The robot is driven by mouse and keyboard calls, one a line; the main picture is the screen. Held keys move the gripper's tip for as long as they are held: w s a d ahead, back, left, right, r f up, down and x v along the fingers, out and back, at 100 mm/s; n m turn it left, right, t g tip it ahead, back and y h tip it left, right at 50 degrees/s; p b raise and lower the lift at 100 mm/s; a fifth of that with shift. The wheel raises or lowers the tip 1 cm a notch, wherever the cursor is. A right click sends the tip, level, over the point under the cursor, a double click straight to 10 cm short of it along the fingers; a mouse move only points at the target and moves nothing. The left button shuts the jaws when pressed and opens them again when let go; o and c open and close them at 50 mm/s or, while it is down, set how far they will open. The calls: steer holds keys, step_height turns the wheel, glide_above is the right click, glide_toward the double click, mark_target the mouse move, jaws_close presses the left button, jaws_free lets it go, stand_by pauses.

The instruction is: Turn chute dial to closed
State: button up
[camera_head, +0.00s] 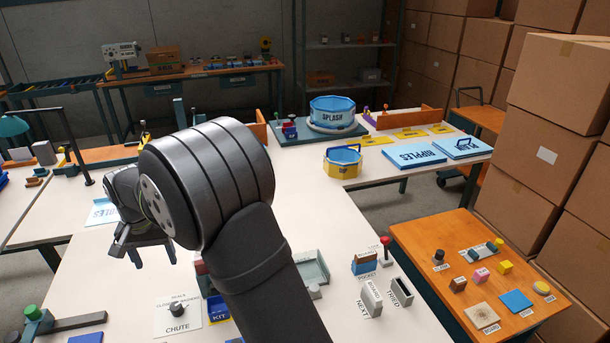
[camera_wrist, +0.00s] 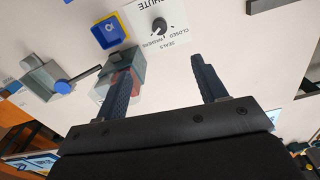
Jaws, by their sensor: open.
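The chute dial is a small dark knob (camera_head: 177,309) on a white card (camera_head: 190,322) marked CHUTE, at the lower left of the head view. The card carries the labels SEALS, CLOSED and WASHERS. Which label the knob points at is too small to tell. In the wrist view the knob (camera_wrist: 158,26) is at the top, beyond the fingertips and between their lines. My gripper (camera_head: 143,245) is left of my large wrist joint, apart from the dial. In the wrist view my gripper (camera_wrist: 165,62) has its two fingers wide apart with nothing between them.
A blue KIT bin (camera_head: 217,308) is right of the dial card. A green-knobbed fixture (camera_head: 32,315) stands at the left.

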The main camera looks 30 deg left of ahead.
steer(key=shift+f+m, duration=0.3)
steer(key=shift+m, duration=0.3)
steer(key=shift+c, duration=1)
glide_toward(175, 306)
steer(key=shift+m, duration=0.4)
step_height(175, 306, down, 8)
steer(key=shift+f, duration=0.25)
steer(key=c, duration=1)
